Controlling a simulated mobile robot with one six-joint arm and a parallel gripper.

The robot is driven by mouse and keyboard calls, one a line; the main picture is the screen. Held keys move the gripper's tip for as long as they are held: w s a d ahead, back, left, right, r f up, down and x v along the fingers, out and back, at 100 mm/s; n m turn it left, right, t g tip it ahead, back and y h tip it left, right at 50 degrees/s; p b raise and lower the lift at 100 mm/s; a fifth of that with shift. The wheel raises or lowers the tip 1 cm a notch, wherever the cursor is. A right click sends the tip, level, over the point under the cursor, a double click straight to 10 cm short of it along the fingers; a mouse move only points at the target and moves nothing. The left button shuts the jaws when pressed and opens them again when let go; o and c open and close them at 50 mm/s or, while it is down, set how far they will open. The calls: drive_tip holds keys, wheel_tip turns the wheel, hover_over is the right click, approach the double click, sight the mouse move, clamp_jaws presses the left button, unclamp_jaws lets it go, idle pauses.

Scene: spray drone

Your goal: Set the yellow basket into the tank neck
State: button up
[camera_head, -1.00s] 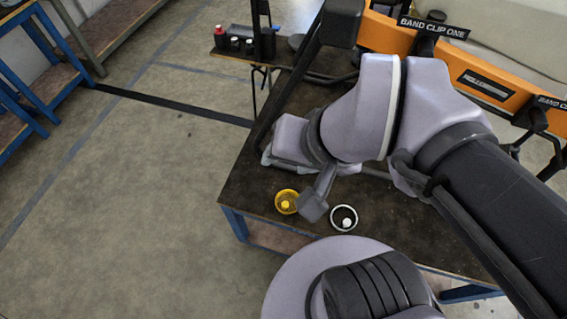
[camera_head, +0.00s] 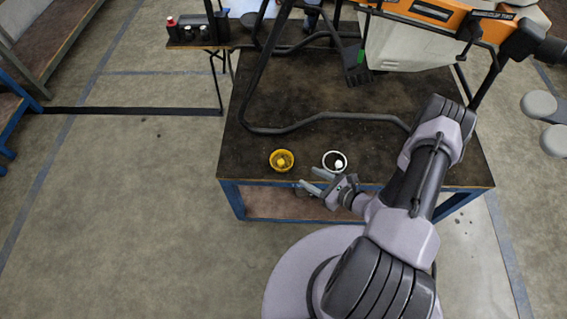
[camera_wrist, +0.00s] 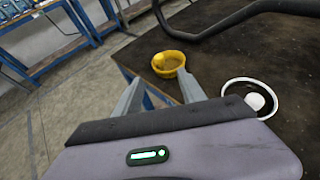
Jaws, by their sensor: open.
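The dark table (camera_head: 300,95) has free room behind the basket. A dark tube frame (camera_head: 300,128) crosses it.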

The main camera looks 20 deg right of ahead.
drive_tip(key=b, duration=0.2)
approach(282, 162)
drive_tip(key=x, duration=0.5)
drive_tip(key=shift+s+d+f, duration=0.1)
drive_tip(key=shift+f, duration=0.2)
drive_tip(key=b+x, duration=0.2)
drive_tip(key=x, duration=0.4)
drive_tip(key=shift+r, duration=0.3)
clamp_jaws()
